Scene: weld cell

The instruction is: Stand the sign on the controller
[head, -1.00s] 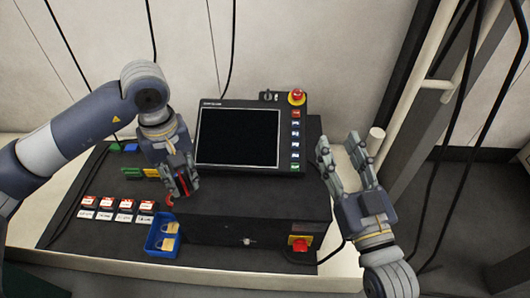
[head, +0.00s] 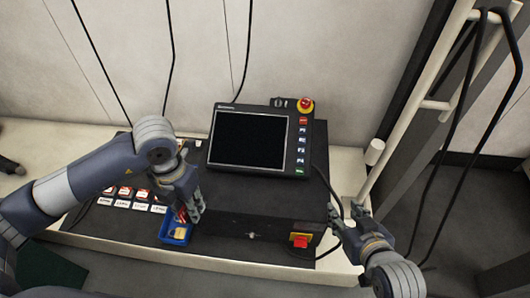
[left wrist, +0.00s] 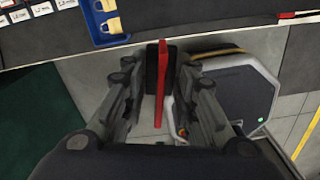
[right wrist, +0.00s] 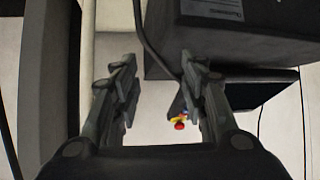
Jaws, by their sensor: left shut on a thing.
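My left gripper (head: 190,208) is shut on a thin red piece that I take to be the sign. In the left wrist view the sign (left wrist: 160,95) shows edge-on as a narrow red strip between the fingers, so its face is hidden. In the head view this gripper is over the blue bin, at the left end of the controller. The controller (head: 255,226) is a low dark box with a red-and-yellow switch at its front right. My right gripper (head: 347,211) is open and empty, just right of the controller; its spread fingers also show in the right wrist view (right wrist: 157,85).
A black screen panel (head: 250,138) with a red emergency button stands on the controller's back part. The blue bin (head: 172,239) holds yellowish padlocks. Red-and-white tags (head: 125,192) lie to the left. A cable runs beside my right gripper, and a pale post stands further right.

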